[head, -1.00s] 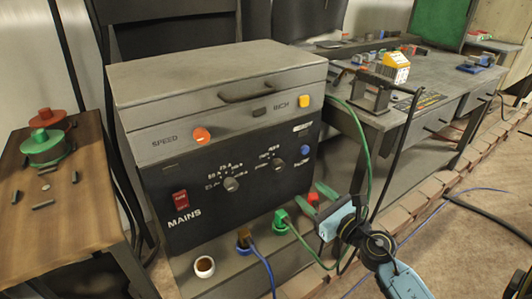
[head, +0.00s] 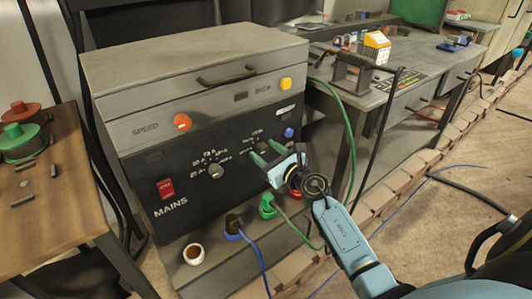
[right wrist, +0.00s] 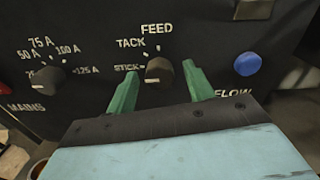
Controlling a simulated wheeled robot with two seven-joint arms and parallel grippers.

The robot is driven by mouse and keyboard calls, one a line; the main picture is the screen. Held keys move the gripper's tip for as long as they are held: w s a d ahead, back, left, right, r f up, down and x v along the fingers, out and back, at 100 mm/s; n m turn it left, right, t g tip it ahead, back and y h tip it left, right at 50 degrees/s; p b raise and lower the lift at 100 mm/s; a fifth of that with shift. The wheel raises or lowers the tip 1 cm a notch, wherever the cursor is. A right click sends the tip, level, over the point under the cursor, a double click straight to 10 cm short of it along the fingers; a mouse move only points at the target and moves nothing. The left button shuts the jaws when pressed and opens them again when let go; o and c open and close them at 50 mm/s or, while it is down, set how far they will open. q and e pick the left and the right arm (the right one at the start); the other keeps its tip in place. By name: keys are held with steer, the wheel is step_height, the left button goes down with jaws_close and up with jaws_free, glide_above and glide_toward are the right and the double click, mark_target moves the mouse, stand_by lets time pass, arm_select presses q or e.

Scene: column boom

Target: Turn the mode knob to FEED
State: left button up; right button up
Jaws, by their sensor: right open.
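The mode knob (right wrist: 159,70) is a dark round knob on the black front panel, with STICK, TACK and FEED printed around its left and upper side. FEED (right wrist: 156,29) stands above it. I cannot clearly tell which label the knob points to. My right gripper (right wrist: 161,68) is open, its green fingers on either side of the knob in the right wrist view, with visible gaps to it. In the head view my right gripper (head: 265,152) is at the panel and partly covers the knob area. My left gripper is not in view.
An amperage knob (head: 215,171) is left of the mode knob, and a blue button (head: 289,132) is to its right. A workbench (head: 420,78) stands at right.

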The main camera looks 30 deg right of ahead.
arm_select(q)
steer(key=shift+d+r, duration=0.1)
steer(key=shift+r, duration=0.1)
arm_select(e)
steer(key=shift+w, duration=0.2)
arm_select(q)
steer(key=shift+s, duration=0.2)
arm_select(e)
steer(key=c, duration=1)
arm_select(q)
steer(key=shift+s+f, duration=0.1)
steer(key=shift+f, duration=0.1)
arm_select(e)
steer(key=shift+o, duration=0.2)
